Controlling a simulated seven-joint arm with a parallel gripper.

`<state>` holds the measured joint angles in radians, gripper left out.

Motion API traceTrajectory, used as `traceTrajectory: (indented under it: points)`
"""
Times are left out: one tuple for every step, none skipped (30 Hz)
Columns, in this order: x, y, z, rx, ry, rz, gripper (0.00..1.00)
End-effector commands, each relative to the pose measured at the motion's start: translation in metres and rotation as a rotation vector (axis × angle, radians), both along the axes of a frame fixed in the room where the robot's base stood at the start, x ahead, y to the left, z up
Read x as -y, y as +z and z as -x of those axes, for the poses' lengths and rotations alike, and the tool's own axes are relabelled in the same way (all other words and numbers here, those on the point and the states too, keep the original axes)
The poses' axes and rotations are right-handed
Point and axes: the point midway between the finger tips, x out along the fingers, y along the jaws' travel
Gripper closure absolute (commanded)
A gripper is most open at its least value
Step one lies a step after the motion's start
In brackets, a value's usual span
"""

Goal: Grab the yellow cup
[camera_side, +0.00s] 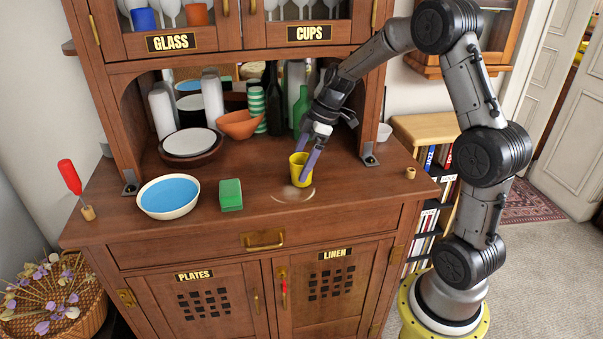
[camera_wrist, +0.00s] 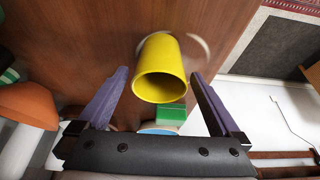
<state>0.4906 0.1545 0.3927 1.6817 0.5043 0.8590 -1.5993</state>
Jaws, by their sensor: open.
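The yellow cup (camera_side: 298,172) stands upright on the wooden top of the cabinet, right of its middle, beside a pale ring mark. In the wrist view the yellow cup (camera_wrist: 161,70) lies between the two purple fingers, its open mouth toward the camera. My gripper (camera_side: 304,165) comes down from the upper right, with its fingertips at the cup's height. The wrist view shows my gripper (camera_wrist: 158,88) open, one finger on each side of the cup. A gap shows between the cup and each finger there. The side view does not show clearly whether a finger touches it.
A green block (camera_side: 231,194) and a blue-and-white bowl (camera_side: 169,196) lie left of the cup. Behind are an orange bowl (camera_side: 239,125), stacked plates (camera_side: 190,143) and a green bottle (camera_side: 301,108). A cabinet post (camera_side: 372,110) stands right. The worktop's front right is mostly clear.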

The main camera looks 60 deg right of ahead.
Motion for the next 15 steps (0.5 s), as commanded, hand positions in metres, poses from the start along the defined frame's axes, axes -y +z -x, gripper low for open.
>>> traceTrajectory:
  points:
    - [-0.003,-0.009,-0.002,-0.005,0.001,-0.003,0.00]
    - [-0.003,-0.013,-0.003,-0.004,0.001,-0.003,0.00]
    - [-0.005,-0.018,-0.004,-0.004,0.002,-0.003,0.00]
    - [-0.005,-0.022,-0.005,-0.003,0.002,-0.002,0.00]
    - [-0.006,-0.024,-0.006,-0.003,0.002,-0.002,0.00]
    - [-0.007,-0.027,-0.007,-0.003,0.001,-0.001,0.00]
    - [-0.008,-0.029,-0.008,-0.001,0.001,-0.001,0.00]
    - [-0.008,-0.030,-0.009,-0.001,0.000,-0.001,0.00]
    - [-0.008,-0.031,-0.009,0.000,0.000,0.000,0.00]
    - [-0.008,-0.031,-0.009,0.001,0.000,-0.001,0.00]
    - [-0.008,-0.031,-0.009,0.001,0.000,-0.001,0.00]
    - [-0.008,-0.031,-0.009,0.001,0.000,-0.001,0.00]
    - [-0.008,-0.031,-0.009,0.001,0.000,-0.001,0.00]
    - [-0.008,-0.031,-0.009,0.001,0.000,-0.001,0.00]
    - [-0.008,-0.031,-0.009,0.001,0.000,-0.001,0.00]
